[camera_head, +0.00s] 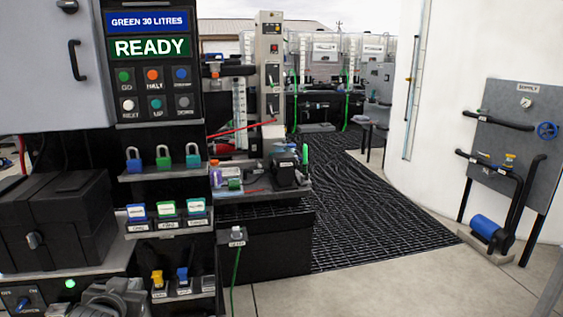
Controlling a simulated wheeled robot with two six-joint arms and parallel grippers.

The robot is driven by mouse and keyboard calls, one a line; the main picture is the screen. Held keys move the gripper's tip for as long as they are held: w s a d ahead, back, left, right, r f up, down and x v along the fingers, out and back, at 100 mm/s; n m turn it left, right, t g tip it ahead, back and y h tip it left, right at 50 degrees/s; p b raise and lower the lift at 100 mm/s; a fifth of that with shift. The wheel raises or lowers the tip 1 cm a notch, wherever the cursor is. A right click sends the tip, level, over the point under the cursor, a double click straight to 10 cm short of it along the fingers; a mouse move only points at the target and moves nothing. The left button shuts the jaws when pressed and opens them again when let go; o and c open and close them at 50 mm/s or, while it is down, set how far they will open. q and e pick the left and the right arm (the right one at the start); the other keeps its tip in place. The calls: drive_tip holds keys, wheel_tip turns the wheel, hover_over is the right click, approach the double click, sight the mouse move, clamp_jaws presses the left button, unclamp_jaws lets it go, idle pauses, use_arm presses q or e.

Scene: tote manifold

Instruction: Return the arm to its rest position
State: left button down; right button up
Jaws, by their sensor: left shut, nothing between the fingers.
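My left gripper (116,298) and part of its grey arm show low at the left, cut off by the bottom edge. The gripper is shut and empty. It is in front of the lower part of the black cabinet, beside the lowest small shelf. Its fingertips are hard to make out. My right gripper is not in view.
A panel (150,47) reads "GREEN 30 LITRES" and "READY" above several buttons. Below are padlocks (164,157), coloured tags (167,209) and small valve-like parts (182,274) on shelves. A black case (60,215) stands left. Dark grating (350,195) and bare floor lie right.

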use_arm(q)
drive_tip(key=s+d+f+g, duration=0.1)
drive_tip(key=s+f+g, duration=0.4)
drive_tip(key=s+f, duration=1.05)
drive_tip(key=s+d+f+n+g+h, duration=0.1)
drive_tip(key=s+f+g, duration=0.1)
drive_tip(key=s, duration=0.8)
drive_tip(key=s+d+f+g, duration=0.1)
drive_tip(key=s+d+g, duration=0.1)
drive_tip(key=s, duration=0.8)
wheel_tip(320, 180, down, 24)
drive_tip(key=a+g+p, duration=0.1)
drive_tip(key=a+p, duration=0.1)
drive_tip(key=s+d+f+g+p, duration=0.1)
drive_tip(key=s+f, duration=1.2)
drive_tip(key=s, duration=0.1)
drive_tip(key=shift+s+g+h+p, duration=0.2)
drive_tip(key=shift+g+h+p, duration=0.1)
drive_tip(key=shift+h+p, duration=0.1)
drive_tip(key=shift+s, duration=0.1)
